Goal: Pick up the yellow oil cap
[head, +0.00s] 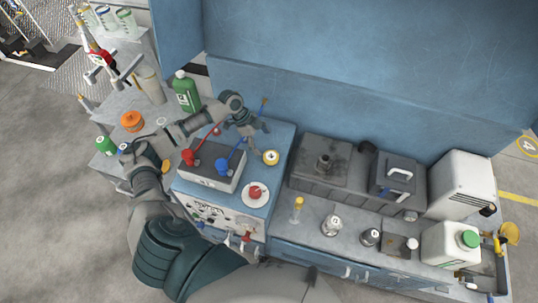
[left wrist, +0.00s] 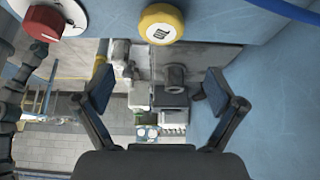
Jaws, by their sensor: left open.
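The yellow oil cap (head: 271,157) is a small round piece with a yellow rim and pale top. It sits on the blue top of the cabinet (head: 276,140), right of the grey box with red and blue levers. In the left wrist view the yellow cap (left wrist: 162,23) shows at the top, with a dark mark on its face. My left gripper (head: 249,128) is above the back of the cabinet, behind and left of the cap in the head view. My right gripper is not visible.
A red knob on a white disc (head: 256,194) stands in front of the cap. The grey box (head: 211,167) with upright levers is close on the left. A green bottle (head: 186,92) stands behind my left arm. Dark machinery (head: 320,163) lies to the right.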

